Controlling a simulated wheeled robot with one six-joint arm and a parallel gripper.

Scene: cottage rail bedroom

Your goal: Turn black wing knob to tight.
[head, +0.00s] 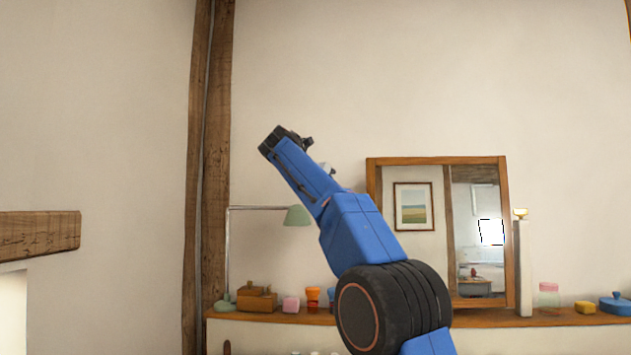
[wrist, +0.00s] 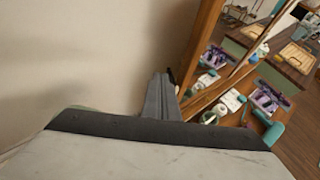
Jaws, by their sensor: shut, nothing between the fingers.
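My gripper (wrist: 160,80) shows in the wrist view as two grey fingers closed together, with nothing seen between them. Its tips are close to the left edge of a wooden mirror frame (wrist: 207,38). A small dark shape (wrist: 171,75) shows just right of the fingertips, against the frame. It may be the black wing knob, but it is mostly hidden, and I cannot tell its angle or whether the fingers touch it. In the head view the mirror's frame (head: 437,160) stands on a shelf. My arm covers its lower left side, and the fingers cannot be made out there.
The wooden shelf (head: 480,321) holds a green lamp (head: 298,215), a brown box (head: 257,300), orange and pink containers, a white candle post (head: 524,265) and a blue pot (head: 614,304). A timber post (head: 216,150) rises at left. The wall above is clear.

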